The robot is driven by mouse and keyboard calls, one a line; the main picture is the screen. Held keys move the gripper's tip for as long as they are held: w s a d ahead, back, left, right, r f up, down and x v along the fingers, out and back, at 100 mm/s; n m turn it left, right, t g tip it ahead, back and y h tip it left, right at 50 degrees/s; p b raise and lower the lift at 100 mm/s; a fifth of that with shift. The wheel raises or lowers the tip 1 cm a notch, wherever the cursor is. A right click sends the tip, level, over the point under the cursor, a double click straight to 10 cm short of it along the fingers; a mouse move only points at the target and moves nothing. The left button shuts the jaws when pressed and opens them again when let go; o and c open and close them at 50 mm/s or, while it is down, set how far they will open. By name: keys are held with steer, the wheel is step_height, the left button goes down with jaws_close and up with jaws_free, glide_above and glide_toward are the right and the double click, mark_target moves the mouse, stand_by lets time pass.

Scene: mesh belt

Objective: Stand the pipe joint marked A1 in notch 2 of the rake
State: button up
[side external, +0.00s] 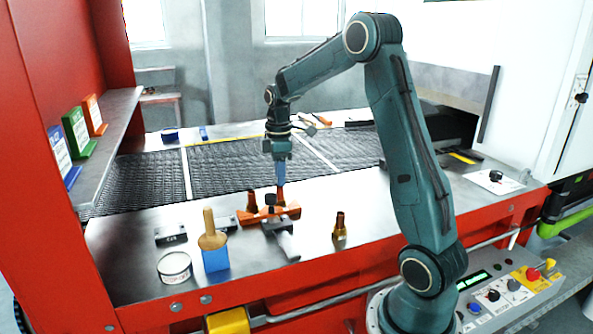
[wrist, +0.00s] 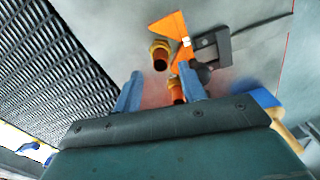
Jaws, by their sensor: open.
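The orange rake (side external: 291,211) lies on the metal table, and it also shows in the wrist view (wrist: 170,26). Two copper-brown pipe joints stand at the rake in the side view, a left one (side external: 252,200) and a right one (side external: 281,196). In the wrist view, one pipe joint (wrist: 160,57) is just beyond my fingertips and another (wrist: 177,90) shows between the fingers. A separate brass pipe joint (side external: 339,226) stands upright to the right of the rake. No A1 mark or notch number is legible. My gripper (side external: 281,182) is open, pointing down just above the right pipe joint; its blue fingers also show (wrist: 160,72).
A dark clamp (wrist: 211,48) with a knob and grey handle (side external: 287,244) is at the rake's front. A blue block with a wooden-handled tool (side external: 214,257) and a round tin (side external: 174,267) stand front left. The black mesh belt (side external: 230,172) runs behind.

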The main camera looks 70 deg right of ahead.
mark_target(280, 188)
step_height(280, 188, up, 7)
stand_by(0.4)
stand_by(0.4)
steer(key=s+a+r+m+t, duration=0.1)
steer(key=s+a+r+m, duration=0.2)
steer(key=a, duration=0.4)
steer(key=s+a+r+t, duration=0.1)
steer(key=s+a+r, duration=0.2)
steer(key=s+a, duration=0.3)
steer(key=s+a+f+m+t, duration=0.3)
steer(key=s+a, duration=0.7)
steer(key=s, duration=0.2)
steer(key=shift+a+m+t, duration=0.2)
steer(key=shift+m+t, duration=0.1)
steer(key=shift+m, duration=0.1)
